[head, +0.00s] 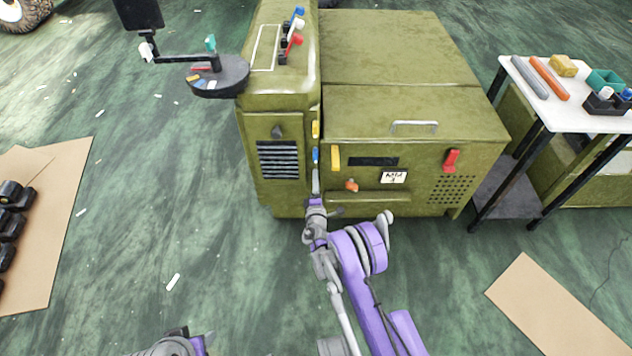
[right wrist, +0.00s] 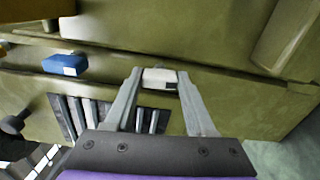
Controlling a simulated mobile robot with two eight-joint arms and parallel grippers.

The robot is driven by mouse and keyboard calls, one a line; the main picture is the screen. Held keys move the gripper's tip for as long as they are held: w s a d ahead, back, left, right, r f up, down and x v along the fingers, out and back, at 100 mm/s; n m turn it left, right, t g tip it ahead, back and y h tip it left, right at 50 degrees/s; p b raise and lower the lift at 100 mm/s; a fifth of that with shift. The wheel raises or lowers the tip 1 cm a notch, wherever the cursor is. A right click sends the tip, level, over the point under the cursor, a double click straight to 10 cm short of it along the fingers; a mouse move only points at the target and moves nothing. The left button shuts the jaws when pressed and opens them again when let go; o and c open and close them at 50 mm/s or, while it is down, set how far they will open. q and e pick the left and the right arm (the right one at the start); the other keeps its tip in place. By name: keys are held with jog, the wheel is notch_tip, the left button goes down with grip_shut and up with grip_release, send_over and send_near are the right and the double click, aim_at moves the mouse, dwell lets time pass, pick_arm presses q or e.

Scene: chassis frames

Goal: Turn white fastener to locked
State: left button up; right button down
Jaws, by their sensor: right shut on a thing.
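The white fastener (right wrist: 159,76) is a small white block with a dark patch, on the seam of the olive-green machine (head: 400,120). My right gripper (head: 316,180) reaches the machine's front seam, below a blue fastener (head: 315,155) and a yellow fastener (head: 315,129). In the right wrist view, its two grey fingers (right wrist: 157,82) are shut on the white fastener, one on each side. In the head view the gripper mostly hides the white fastener. The blue fastener also shows in the right wrist view (right wrist: 65,65). My left gripper is not clearly visible.
A vent grille (head: 278,160) and dark knob (head: 277,132) are left of the seam. A yellow latch (head: 335,157), an orange knob (head: 352,185) and a red handle (head: 451,160) are to the right. A white-topped table (head: 570,112) stands at right. Green floor is open at left.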

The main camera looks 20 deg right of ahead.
jog(key=shift+m, duration=0.6)
jog(key=shift+c, duration=1.2)
grip_release()
jog(key=p+v, duration=0.2)
jog(key=v, duration=0.8)
jog(key=shift+s, duration=0.4)
jog(key=shift+a, duration=0.1)
